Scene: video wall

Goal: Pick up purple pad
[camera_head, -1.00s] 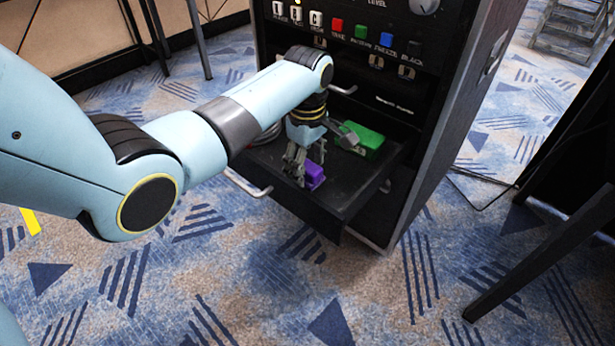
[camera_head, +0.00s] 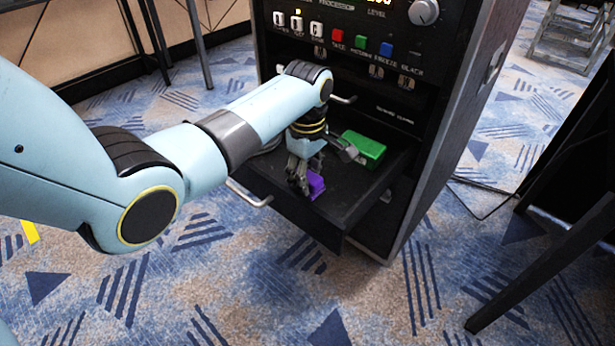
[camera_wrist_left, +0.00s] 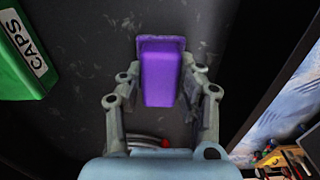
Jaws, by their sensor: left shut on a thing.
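The purple pad (camera_head: 316,186) is a small block in the black pull-out drawer (camera_head: 349,200) of the rack, near the drawer's front. My left gripper (camera_head: 302,184) reaches down into the drawer from above and is shut on the pad. In the left wrist view the pad (camera_wrist_left: 161,75) lies between the two fingers (camera_wrist_left: 160,95), one along each side. Whether the pad touches the drawer floor or is just above it, I cannot tell. My right gripper is not in view.
The drawer has a metal handle (camera_head: 250,193) at left. The rack panel (camera_head: 355,40) with coloured buttons rises behind. Patterned carpet is open in front.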

